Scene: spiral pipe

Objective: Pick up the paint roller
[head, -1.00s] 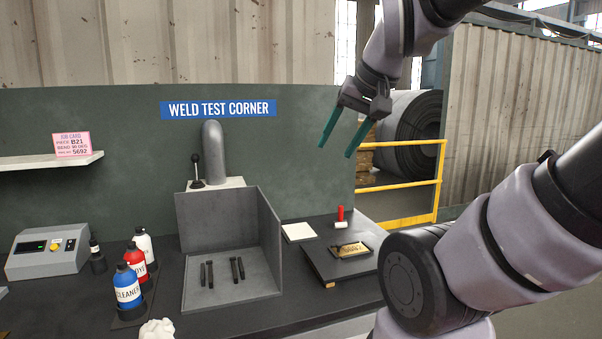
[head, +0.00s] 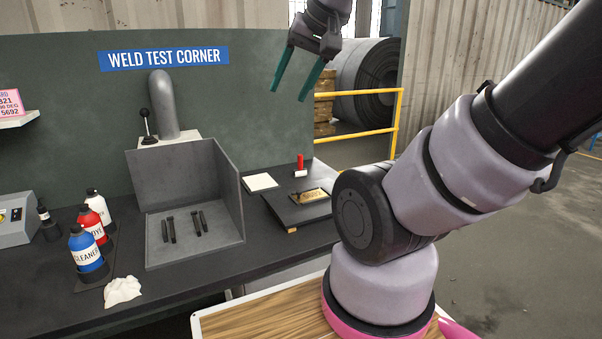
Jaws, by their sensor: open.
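The paint roller (head: 300,163) has a red handle and a white roller head. It stands upright near the back of the dark raised board on the right part of the bench. My gripper (head: 288,92) is in the air above and to the left of it, with its two green fingers apart and pointing down. Nothing is between the fingers. The gripper is well clear of the roller, and nothing hides the roller.
A grey open-sided booth (head: 225,190) with dark bars stands further left, then several bottles (head: 88,252). A yellow railing (head: 362,134) is behind.

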